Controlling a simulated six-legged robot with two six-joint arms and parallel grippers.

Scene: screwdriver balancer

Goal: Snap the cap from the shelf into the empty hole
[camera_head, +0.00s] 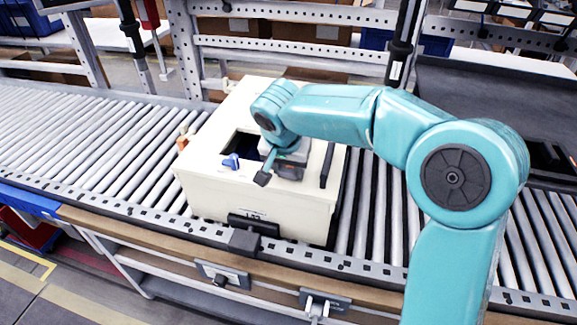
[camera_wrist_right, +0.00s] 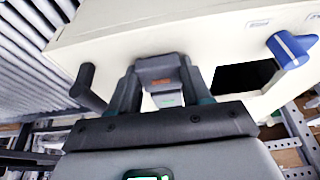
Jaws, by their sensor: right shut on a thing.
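A cream box (camera_head: 205,190) stands on the roller conveyor. Its top has a dark rectangular opening (camera_head: 241,143), which also shows in the wrist view (camera_wrist_right: 240,77). My right gripper (camera_head: 281,170) is low over the box top, between the opening and a dark bar. In the wrist view its two fingers (camera_wrist_right: 162,78) are shut on a small grey piece (camera_wrist_right: 160,70) with an orange mark. The fingers hide much of this piece, so I cannot tell for certain that it is the cap. The empty hole cannot be made out clearly. My left gripper is not in view.
A blue knob (camera_head: 231,161) stands beside the opening. A dark upright bar (camera_head: 327,165) is at the right of the box top. The rollers (camera_head: 75,135) to the left are clear. A metal rail frame (camera_head: 290,42) runs behind the conveyor.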

